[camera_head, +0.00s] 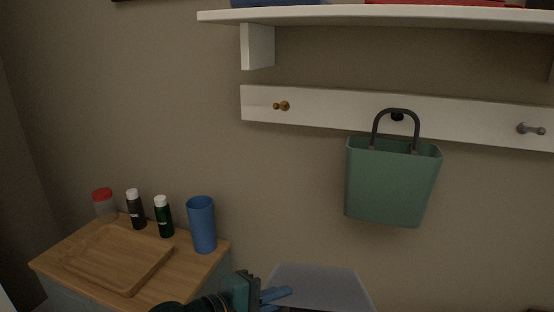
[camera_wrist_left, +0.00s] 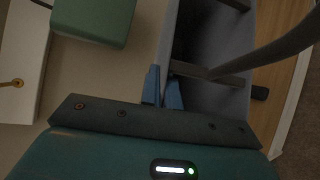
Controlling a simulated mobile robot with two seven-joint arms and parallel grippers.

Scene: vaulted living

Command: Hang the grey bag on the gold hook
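The gold hook (camera_head: 282,106) is at the left of the white wall rail and is bare. It also shows at the left edge of the wrist view (camera_wrist_left: 14,84). A grey, pale-walled shape (camera_head: 318,285) stands low in the head view, and a grey form with dark bars (camera_wrist_left: 205,50) fills the wrist view's upper middle. My left gripper (camera_head: 277,297) is below the rail, in front of the grey shape. Its blue fingers (camera_wrist_left: 163,92) are close together at the form's edge; any hold is unclear. My right gripper is out of view.
A green bag (camera_head: 392,185) hangs from the rail's middle hook. A grey hook (camera_head: 530,129) is at the right, bare. A shelf (camera_head: 400,16) runs above. A cabinet at left holds a wooden tray (camera_head: 115,258), a blue cup (camera_head: 202,225) and several bottles.

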